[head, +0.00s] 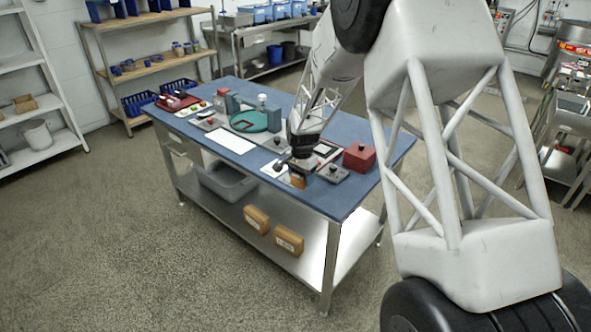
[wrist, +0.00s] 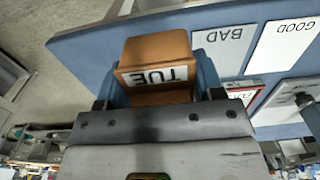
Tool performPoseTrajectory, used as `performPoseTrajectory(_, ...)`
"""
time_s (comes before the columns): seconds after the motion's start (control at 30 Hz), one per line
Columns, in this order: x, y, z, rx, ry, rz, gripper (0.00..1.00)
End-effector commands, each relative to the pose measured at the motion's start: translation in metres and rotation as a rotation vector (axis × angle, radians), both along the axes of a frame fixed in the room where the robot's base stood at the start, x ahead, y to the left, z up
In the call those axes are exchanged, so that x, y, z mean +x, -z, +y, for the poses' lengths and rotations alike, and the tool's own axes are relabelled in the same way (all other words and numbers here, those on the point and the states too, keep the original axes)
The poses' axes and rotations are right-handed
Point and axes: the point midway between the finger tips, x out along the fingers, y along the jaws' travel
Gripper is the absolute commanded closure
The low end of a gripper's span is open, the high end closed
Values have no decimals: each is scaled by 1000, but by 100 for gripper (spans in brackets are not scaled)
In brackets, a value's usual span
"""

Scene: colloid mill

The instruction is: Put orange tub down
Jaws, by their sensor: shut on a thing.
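The orange tub (wrist: 155,48) has a white label reading "TUE" and sits between the two blue-grey fingers of my gripper (wrist: 158,80) in the wrist view. My gripper is shut on it. In the head view, the tub (head: 298,181) shows small below my gripper (head: 300,168), near the front edge of the blue table top (head: 325,202). I cannot tell whether the tub touches the table. My gripper body hides the tub's lower part in the wrist view.
White cards marked BAD (wrist: 226,47) and GOOD (wrist: 288,45) lie on the blue top beside the tub. A red box (head: 359,157) stands to the right and a dark flat device (head: 333,173) nearby. Free blue surface lies along the front edge.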

Motion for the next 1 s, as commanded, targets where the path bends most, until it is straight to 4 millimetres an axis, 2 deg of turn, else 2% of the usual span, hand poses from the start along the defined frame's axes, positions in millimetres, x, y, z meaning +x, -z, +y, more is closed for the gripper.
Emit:
performPoseTrajectory(0.63,88,9,9,0,0,0,63)
performPoseTrajectory(0.8,102,10,10,0,0,0,63)
performPoseTrajectory(1.0,107,9,11,0,0,0,63)
